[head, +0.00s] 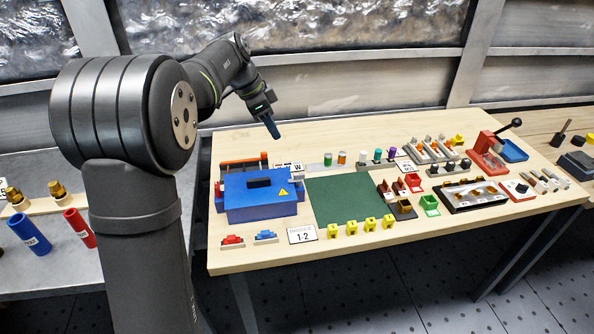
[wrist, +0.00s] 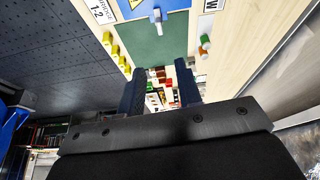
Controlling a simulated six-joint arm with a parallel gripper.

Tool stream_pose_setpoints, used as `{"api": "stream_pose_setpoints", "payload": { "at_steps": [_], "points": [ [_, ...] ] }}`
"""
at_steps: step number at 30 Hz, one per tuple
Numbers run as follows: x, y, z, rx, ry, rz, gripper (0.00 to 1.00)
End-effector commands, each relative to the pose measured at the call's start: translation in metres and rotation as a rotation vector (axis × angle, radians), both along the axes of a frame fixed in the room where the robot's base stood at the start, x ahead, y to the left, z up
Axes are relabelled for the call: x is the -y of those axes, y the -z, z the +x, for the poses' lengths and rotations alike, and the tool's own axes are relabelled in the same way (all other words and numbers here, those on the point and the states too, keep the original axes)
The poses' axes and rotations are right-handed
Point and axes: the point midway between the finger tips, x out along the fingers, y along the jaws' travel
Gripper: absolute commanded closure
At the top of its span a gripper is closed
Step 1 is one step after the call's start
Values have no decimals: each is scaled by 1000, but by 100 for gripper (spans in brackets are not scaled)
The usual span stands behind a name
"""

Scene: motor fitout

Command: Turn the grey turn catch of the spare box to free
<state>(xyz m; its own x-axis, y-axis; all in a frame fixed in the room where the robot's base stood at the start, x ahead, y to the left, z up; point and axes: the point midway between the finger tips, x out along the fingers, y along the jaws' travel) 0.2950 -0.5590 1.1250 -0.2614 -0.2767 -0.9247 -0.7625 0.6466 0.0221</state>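A blue box (head: 258,196) with a black handle and a yellow warning triangle stands at the left of the wooden table; I take it to be the spare box. Part of it shows at the top edge of the wrist view (wrist: 178,4). A small light-grey piece (wrist: 158,21), probably the turn catch, sticks out from the box side facing the green mat. My gripper (head: 273,130) is in the air above the table's back edge, apart from the box. Its fingers (wrist: 160,68) are spread with nothing held between them.
The green mat (head: 340,200) beside the box is bare. Yellow blocks (head: 370,224) and a label card (head: 302,235) line the front. Small coloured cylinders (head: 342,157) stand behind the mat. Bins, fixtures and a red lever press (head: 488,150) fill the right side.

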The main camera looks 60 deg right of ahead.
Motion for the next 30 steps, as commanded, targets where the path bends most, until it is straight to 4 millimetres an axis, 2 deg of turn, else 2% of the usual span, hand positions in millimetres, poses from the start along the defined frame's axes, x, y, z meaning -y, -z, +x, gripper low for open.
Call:
{"api": "stream_pose_setpoints", "payload": {
  "at_steps": [5, 10, 24, 30],
  "points": [
    [2, 3, 0, 13, 82, -15, 68],
    [7, 20, -5, 12, 85, -14, 68],
    [33, 114, -33, 13, 83, -13, 68],
    [43, 144, -41, 15, 82, -15, 68]
  ]
}}
